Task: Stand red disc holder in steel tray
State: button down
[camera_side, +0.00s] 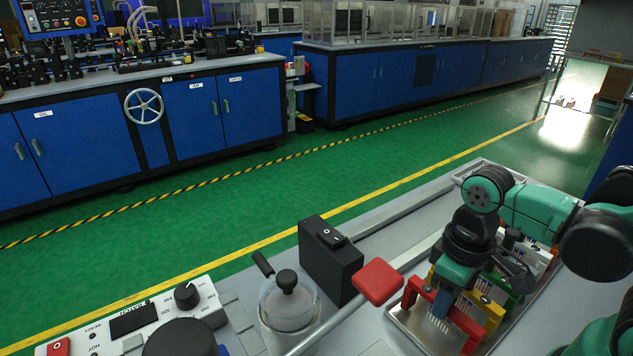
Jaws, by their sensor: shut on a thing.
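The red disc holder (411,292) is a red arched bracket with pale, comb-like slots beside it, at the lower right. My gripper (449,285) points down over it and is shut on it; the fingertips are mostly hidden by the wrist and the coloured parts. The holder looks roughly upright at the left end of the steel tray (403,322), a shallow shiny tray under the coloured holders. Whether its foot touches the tray floor cannot be told. A yellow holder (492,313) stands right beside it.
A green holder (520,284) and more coloured parts crowd behind my gripper. A red pad (379,282) and a black switch box (331,260) stand left of the tray. Further left are a lidded glass pot (288,304) and a control panel (140,325).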

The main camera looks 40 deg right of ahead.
jog(key=shift+f, duration=0.3)
grip_release()
dwell(0.6)
jog(key=shift+r, duration=3.5)
jog(key=w+d+r+m+t, duration=0.1)
jog(key=w+t, duration=0.6)
jog(key=w, duration=0.1)
jog(key=shift+m, duration=0.4)
